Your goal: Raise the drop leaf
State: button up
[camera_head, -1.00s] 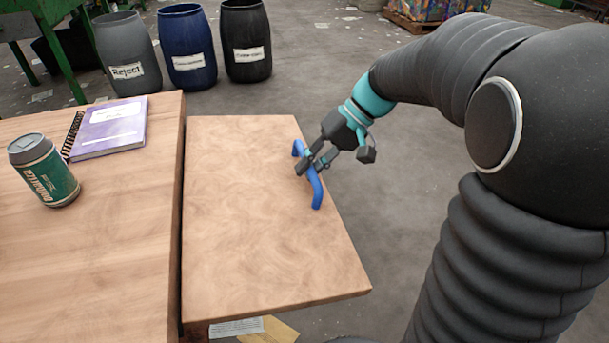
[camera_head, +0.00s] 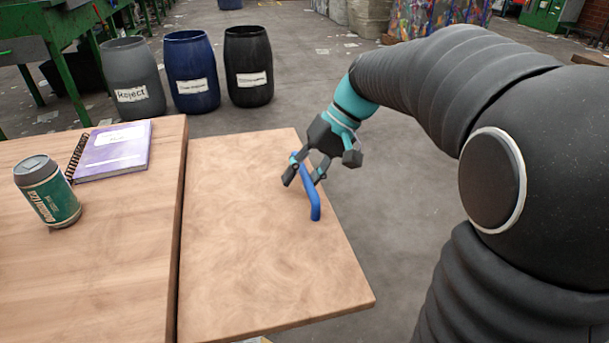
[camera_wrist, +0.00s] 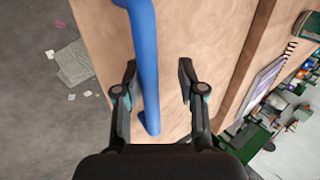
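The drop leaf (camera_head: 240,235) is a light wooden panel on the right side of the wooden table (camera_head: 90,260). It looks about level with the table top, with a narrow dark seam between them. A blue bar handle (camera_head: 314,203) is fixed near the leaf's right edge; it also shows in the wrist view (camera_wrist: 146,60). My gripper (camera_head: 305,178) is over the handle with its fingers spread. In the wrist view the handle lies between the open fingers (camera_wrist: 158,78), nearer the left one, with clear space to the right one.
A green-labelled can (camera_head: 48,192) and a purple notebook (camera_head: 113,150) stand on the table, left of the seam. Grey (camera_head: 130,75), blue (camera_head: 192,65) and black (camera_head: 248,60) barrels stand behind. The leaf is otherwise bare, and open floor lies to its right.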

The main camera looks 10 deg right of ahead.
jog(key=shift+d, duration=0.25)
jog(key=shift+w+d+r, duration=0.1)
jog(key=shift+d+r, duration=0.2)
jog(key=shift+r, duration=0.15)
jog(key=v, duration=1.1)
jog(key=shift+a, duration=0.15)
